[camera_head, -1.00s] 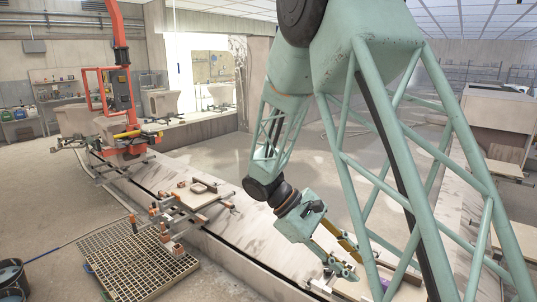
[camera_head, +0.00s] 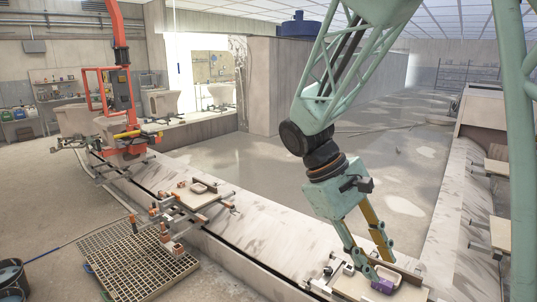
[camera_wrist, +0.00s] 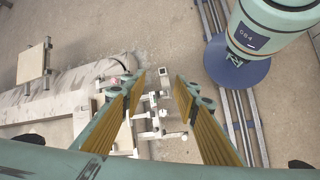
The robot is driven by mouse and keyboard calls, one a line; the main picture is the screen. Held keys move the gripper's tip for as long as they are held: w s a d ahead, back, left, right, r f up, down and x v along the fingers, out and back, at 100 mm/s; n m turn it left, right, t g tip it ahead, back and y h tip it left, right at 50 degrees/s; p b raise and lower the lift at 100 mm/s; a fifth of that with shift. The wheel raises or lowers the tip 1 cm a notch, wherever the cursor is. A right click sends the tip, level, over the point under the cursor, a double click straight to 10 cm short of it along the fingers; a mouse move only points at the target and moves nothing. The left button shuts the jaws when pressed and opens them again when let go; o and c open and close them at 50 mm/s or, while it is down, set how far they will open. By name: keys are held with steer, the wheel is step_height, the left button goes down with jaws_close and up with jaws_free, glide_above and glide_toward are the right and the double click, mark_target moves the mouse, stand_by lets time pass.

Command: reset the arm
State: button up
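My gripper (camera_head: 380,266) hangs low over the wall at the lower right in the head view, fingers pointing down. In the wrist view its two yellow-lined fingers (camera_wrist: 157,95) stand apart with a clear gap and nothing held between them. A small purple piece (camera_head: 384,287) lies on a board (camera_head: 352,284) just below the fingertips in the head view. I cannot tell how high the fingers are above it.
A blue disc (camera_wrist: 237,68) with a pale green column and a floor rail (camera_wrist: 248,118) are right in the wrist view. An orange-handled fixture (camera_head: 176,212) stands left beside a floor grating (camera_head: 135,262). Side boards (camera_head: 500,232) line the right wall. An orange machine (camera_head: 121,90) stands back left.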

steer(key=s+a+r+m+t+y, duration=0.1)
steer(key=s+r+m+t+y, duration=0.1)
steer(key=s, duration=0.5)
steer(key=s+a+r+m+t+y, duration=0.1)
steer(key=s+r+m+t+y, duration=0.1)
steer(key=s+r, duration=0.3)
steer(key=s+a+r+m+t+y, duration=0.1)
steer(key=s+r, duration=0.3)
steer(key=s, duration=0.7)
steer(key=shift+s+a+r+m+t+y, duration=0.15)
steer(key=shift+r+m+t+y, duration=0.1)
steer(key=shift+m+t+y, duration=0.35)
